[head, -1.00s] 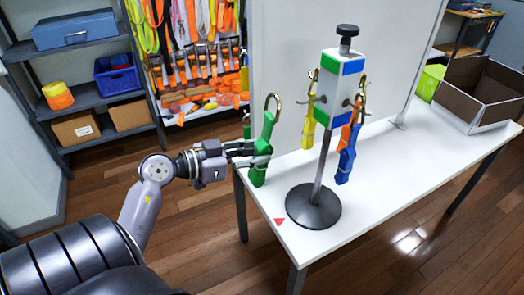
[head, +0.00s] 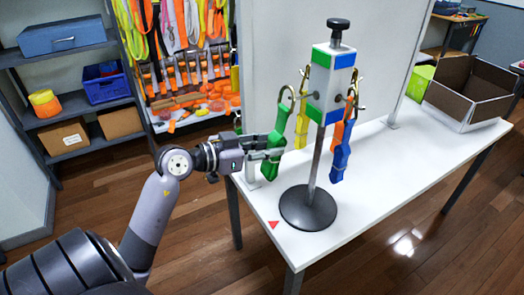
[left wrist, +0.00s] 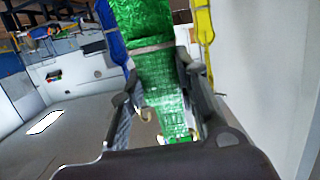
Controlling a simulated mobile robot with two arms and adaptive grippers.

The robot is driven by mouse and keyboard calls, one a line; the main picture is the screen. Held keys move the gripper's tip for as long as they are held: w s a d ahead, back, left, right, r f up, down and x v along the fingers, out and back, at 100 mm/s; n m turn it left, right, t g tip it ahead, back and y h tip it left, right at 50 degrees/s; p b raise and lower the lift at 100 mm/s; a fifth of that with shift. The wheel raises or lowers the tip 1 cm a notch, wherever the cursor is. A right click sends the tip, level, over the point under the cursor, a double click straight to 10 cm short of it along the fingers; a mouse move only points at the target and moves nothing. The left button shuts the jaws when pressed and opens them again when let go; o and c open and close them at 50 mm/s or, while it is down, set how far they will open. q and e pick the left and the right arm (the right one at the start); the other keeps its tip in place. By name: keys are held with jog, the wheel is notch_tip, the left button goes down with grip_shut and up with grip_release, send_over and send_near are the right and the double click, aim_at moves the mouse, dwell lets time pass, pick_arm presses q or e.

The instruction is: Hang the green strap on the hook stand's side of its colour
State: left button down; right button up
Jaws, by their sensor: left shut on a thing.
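The green strap (head: 272,158) hangs upright with a brass hook at its top, close to the left of the hook stand (head: 318,160). My left gripper (head: 266,147) is shut on it; the left wrist view also shows the strap (left wrist: 155,50) between the fingers (left wrist: 162,85). The stand's white head has green and blue panels on its two visible faces. The strap's hook is near a left-side peg; I cannot tell whether they touch. A yellow strap (head: 302,125) hangs behind. A blue strap (head: 341,155) and an orange strap (head: 350,125) hang at the right.
The stand's round black base (head: 308,208) rests on a white table (head: 370,205) near a red triangle mark (head: 273,225). A white panel (head: 275,60) rises behind. An open box (head: 465,105) and a green bin (head: 420,80) are at the right.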

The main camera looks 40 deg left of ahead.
pick_arm(q)
jog(key=shift+w+d+b, duration=0.2)
jog(key=shift+w+b, duration=0.1)
jog(key=shift+w, duration=0.2)
jog(key=shift+w+d+f, duration=0.1)
jog(key=shift+w+d, duration=0.1)
jog(key=shift+w, duration=0.45)
jog(key=shift+w+d+f+p, duration=0.25)
jog(key=shift+w+f+p, duration=0.15)
jog(key=shift+p, duration=0.25)
jog(key=shift+f+p, duration=0.15)
jog(key=shift+p, duration=0.15)
jog(key=shift+f, duration=0.1)
jog(key=c, duration=1.2)
grip_release()
jog(key=shift+o, duration=0.2)
